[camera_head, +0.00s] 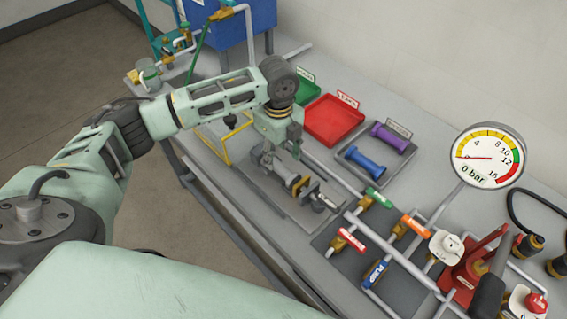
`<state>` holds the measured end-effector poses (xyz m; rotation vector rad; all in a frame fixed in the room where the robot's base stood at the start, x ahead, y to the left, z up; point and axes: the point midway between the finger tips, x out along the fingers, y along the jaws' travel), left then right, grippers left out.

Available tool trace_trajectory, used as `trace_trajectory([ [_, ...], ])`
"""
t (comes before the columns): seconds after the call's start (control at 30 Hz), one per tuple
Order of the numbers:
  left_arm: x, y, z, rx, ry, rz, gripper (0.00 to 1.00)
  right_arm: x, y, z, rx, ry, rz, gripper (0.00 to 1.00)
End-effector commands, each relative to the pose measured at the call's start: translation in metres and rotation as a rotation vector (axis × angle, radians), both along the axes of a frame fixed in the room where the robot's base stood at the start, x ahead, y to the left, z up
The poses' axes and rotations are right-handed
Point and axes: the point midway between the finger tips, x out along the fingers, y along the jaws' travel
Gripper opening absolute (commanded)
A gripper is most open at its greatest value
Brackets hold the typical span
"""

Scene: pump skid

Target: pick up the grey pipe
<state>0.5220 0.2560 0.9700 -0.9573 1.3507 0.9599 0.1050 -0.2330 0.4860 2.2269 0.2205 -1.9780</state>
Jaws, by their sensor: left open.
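My left arm reaches in from the left, and my left gripper (276,147) points down over a grey plate (262,185) on the bench. The gripper is open. Under and just right of its fingers lies a short grey pipe (287,165), in line with a brass fitting (298,185) and a grey end piece. The gripper partly hides the pipe's far end. I cannot tell whether the fingers touch it. My right gripper is not in view.
Behind are a green tray (306,90), a red tray (333,121) and a grey tray (402,160) with purple and blue pieces. Pipework with coloured valve handles (351,240) stands in front to the right. A gauge (487,157) reads about 0 bar. A yellow frame (226,150) stands left.

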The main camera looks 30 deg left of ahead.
Motion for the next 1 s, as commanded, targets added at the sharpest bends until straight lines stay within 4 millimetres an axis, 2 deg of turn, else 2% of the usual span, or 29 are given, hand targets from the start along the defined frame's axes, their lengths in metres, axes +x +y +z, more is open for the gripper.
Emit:
trace_trajectory([
  [0.03, 0.000, 0.000, -0.005, 0.001, 0.002, 0.001, 0.47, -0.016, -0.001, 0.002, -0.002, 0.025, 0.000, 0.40],
  [0.1, 0.001, 0.000, -0.012, 0.000, 0.001, 0.001, 0.47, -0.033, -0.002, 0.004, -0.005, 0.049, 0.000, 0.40],
  [0.23, 0.005, 0.001, -0.028, 0.001, 0.002, 0.002, 0.47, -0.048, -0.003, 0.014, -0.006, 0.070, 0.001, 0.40],
  [0.33, 0.008, 0.001, -0.045, -0.001, 0.001, 0.000, 0.47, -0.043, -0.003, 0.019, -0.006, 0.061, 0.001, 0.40],
  [0.4, 0.008, 0.001, -0.053, -0.001, 0.000, 0.000, 0.47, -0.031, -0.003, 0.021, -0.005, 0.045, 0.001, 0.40],
  [0.5, 0.008, 0.001, -0.061, 0.002, -0.002, 0.000, 0.47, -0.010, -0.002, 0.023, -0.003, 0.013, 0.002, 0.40],
  [0.6, 0.008, 0.001, -0.062, 0.001, -0.003, 0.000, 0.47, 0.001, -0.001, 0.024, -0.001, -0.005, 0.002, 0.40],
  [0.73, 0.008, 0.001, -0.062, 0.000, -0.003, 0.000, 0.46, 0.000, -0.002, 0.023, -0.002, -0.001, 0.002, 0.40],
  [1.0, 0.008, 0.001, -0.062, 0.000, -0.003, 0.000, 0.23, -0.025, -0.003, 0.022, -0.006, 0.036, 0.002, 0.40],
])
